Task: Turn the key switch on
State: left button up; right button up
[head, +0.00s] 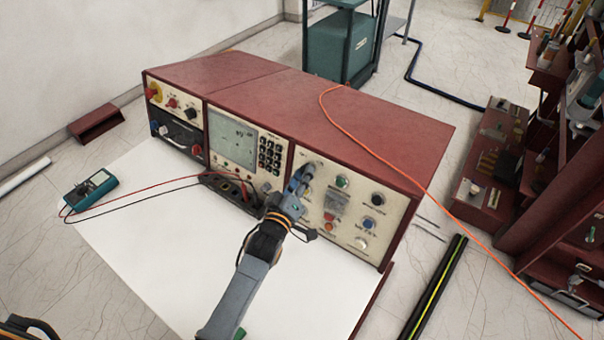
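A dark red test console (285,98) stands on a white table. Its right-hand cream panel (347,222) carries several knobs and buttons in green, black, red, blue and white. I cannot make out the key switch; the gripper covers part of the panel's left side.
A teal multimeter (90,190) lies on the white table top (150,240) at the left, with red and black leads to the console. An orange cable (365,143) crosses the console top. Red racks (545,190) stand at the right. The table's front left is clear.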

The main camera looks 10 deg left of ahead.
pick_arm(q)
jog(key=shift+w, duration=0.25)
pick_arm(e)
jog(key=shift+s, duration=0.15)
pick_arm(q)
grip_shut()
pick_arm(e)
jog(key=shift+s+d, duration=0.15)
jog(key=shift+s, duration=0.05)
